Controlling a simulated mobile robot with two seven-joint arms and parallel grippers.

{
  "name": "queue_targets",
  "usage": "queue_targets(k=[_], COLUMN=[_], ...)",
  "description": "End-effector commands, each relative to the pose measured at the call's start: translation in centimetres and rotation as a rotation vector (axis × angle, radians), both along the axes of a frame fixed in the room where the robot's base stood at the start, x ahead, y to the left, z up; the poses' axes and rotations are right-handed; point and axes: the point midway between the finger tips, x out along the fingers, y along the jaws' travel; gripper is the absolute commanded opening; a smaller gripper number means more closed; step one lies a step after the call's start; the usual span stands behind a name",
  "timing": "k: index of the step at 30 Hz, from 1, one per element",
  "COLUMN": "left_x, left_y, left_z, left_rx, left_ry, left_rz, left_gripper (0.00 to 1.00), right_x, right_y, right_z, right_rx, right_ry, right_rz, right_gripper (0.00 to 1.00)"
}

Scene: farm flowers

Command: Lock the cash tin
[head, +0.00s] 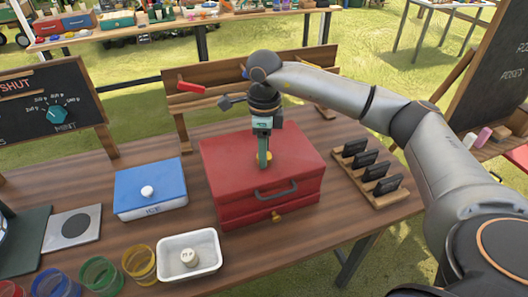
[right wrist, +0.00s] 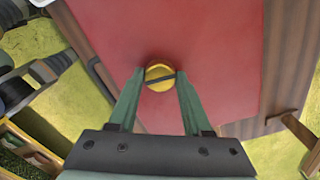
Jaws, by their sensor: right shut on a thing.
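The cash tin (head: 225,155) is a red box standing on the wooden table, with a dark handle (head: 276,190) and a small brass knob (head: 277,217) on its front. A round yellow lock knob (right wrist: 158,70) with a dark bar slanting across it sits on the red top. My right gripper (head: 264,157) points straight down onto the top. In the right wrist view its green fingers (right wrist: 160,78) are on both sides of the yellow knob, shut on it. My left gripper is not in view.
A blue box (head: 140,183) with a white knob and a white tray (head: 205,262) stand left of the tin. A rack (head: 350,175) of black cards is close on its right. Coloured glasses (head: 100,275) line the front left. A dial board (head: 50,115) stands behind left.

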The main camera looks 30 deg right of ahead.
Motion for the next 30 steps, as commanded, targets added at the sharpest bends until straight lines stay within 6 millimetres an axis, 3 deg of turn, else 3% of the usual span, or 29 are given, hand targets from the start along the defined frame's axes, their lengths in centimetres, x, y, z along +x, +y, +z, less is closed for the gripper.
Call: queue_targets(k=[22,23,30], left_x=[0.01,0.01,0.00], left_y=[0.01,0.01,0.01], left_z=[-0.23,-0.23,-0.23], left_rx=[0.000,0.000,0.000], left_ry=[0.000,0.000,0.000], left_rz=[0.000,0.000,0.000], left_gripper=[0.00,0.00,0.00], right_x=[0.05,0.05,0.03], right_y=[0.01,0.01,0.00], right_z=[0.11,0.11,0.06], right_rx=[0.000,0.000,0.000], right_ry=[-0.003,-0.003,-0.001], right_rz=[0.092,0.092,0.091], right_gripper=[0.00,0.50,0.77])
